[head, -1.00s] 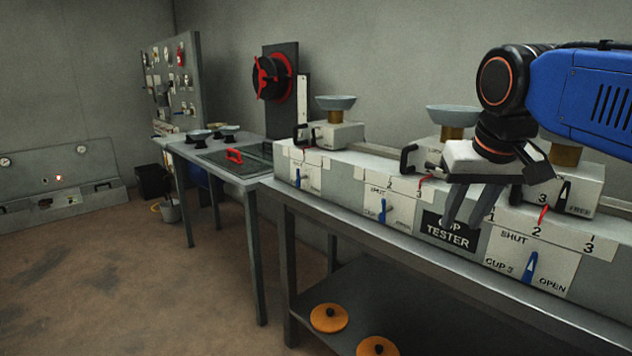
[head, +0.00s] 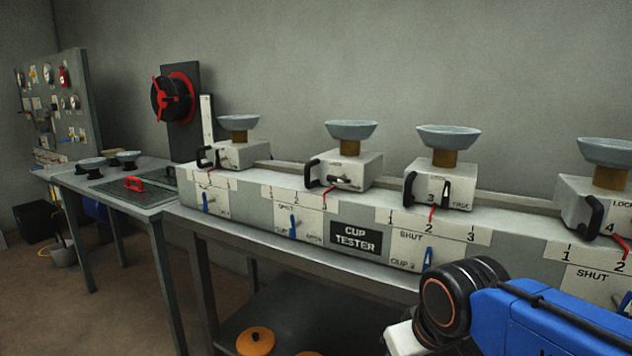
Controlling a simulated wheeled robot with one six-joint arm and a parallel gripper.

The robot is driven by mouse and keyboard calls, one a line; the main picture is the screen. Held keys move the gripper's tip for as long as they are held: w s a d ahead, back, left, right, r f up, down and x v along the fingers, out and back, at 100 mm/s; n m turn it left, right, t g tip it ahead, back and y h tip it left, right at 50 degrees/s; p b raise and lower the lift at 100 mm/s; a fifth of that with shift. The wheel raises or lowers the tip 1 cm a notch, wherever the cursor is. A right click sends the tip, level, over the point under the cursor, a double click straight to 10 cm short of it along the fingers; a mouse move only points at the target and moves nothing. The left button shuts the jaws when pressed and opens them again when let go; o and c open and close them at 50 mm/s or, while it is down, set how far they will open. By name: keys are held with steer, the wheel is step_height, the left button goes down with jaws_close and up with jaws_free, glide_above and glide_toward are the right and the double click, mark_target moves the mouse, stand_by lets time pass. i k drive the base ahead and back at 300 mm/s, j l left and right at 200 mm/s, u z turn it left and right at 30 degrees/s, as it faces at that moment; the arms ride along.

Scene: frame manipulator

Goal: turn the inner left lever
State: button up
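The cup tester (head: 355,238) is a long grey bench unit with white boxes, each bearing a pale cup. The second box from the left (head: 366,172) is the inner left one. A dark lever (head: 346,180) on its face lies about level, beside a black handle (head: 315,172). Below it, a blue lever (head: 293,226) on the front panel stands about upright. I cannot tell which lever the task means. Only the white body of my gripper (head: 402,341) shows at the bottom edge, right of and below these levers. Its fingers are out of view.
The third box (head: 424,189) has an upright dark lever (head: 446,190) and a blue lever (head: 428,257) below. The fourth box (head: 585,205) stands at the right. A side table (head: 70,176) is at the left. Orange discs (head: 255,341) lie on the lower shelf.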

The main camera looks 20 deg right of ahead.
mark_target(341, 178)
steer(key=k+z, duration=0.3)
steer(key=z, duration=0.15)
steer(key=k+l+z, duration=0.2)
steer(key=z, duration=0.3)
steer(key=k+l+z, duration=0.25)
steer(key=z, duration=0.2)
steer(key=k, duration=0.05)
